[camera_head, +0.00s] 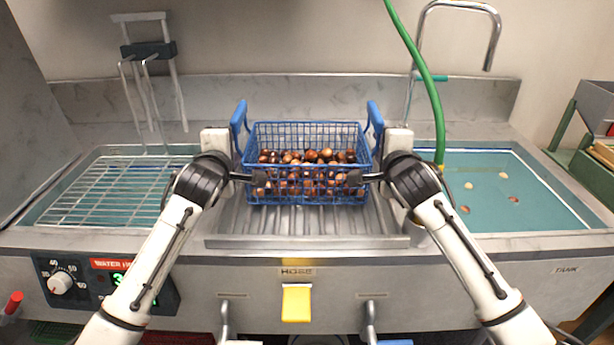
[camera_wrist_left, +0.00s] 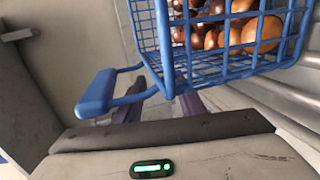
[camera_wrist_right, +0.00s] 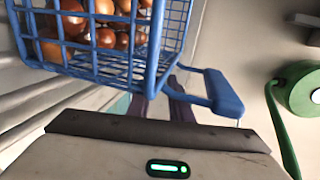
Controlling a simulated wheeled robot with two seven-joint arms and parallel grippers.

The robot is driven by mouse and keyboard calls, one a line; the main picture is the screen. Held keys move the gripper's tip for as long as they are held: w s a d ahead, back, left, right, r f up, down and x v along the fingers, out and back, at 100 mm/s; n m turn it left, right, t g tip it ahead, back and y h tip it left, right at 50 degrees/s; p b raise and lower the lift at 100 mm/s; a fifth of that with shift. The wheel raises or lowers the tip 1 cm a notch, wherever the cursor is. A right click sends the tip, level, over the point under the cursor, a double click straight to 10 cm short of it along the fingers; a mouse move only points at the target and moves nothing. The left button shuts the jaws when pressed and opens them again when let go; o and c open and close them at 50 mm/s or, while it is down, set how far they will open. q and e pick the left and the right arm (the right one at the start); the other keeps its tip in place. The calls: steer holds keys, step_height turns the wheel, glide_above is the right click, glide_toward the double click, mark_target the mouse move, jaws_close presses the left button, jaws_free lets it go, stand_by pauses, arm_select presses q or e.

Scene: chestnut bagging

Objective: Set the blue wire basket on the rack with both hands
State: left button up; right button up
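The blue wire basket (camera_head: 307,199), full of brown chestnuts (camera_head: 305,160), stands upright over the ribbed metal drainboard in the middle. Its left handle (camera_head: 239,114) and right handle (camera_head: 375,115) stick up at its sides. My left gripper (camera_head: 256,178) is at the basket's left front corner, my right gripper (camera_head: 355,178) at its right front corner. In the wrist views, the fingers show partly behind the basket and handles, apart with nothing visible between them; contact is unclear. The wire rack (camera_head: 107,190) lies empty over the left basin.
A teal water basin (camera_head: 500,178) with a few floating pieces is at the right. A green hose (camera_head: 418,62) hangs beside a tall tap (camera_head: 493,48). A wire utensil stand (camera_head: 150,50) rises behind the rack. The ribbed drainboard (camera_head: 320,224) is clear in front of the basket.

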arm_select(q)
steer(key=shift+a+f, duration=0.1)
steer(key=shift+a, duration=0.05)
arm_select(e)
steer(key=o, duration=0.4)
steer(key=shift+d+f, duration=0.1)
steer(key=shift+d, duration=0.05)
arm_select(q)
steer(key=v, duration=1.2)
arm_select(e)
step_height(320, 180, up, 10)
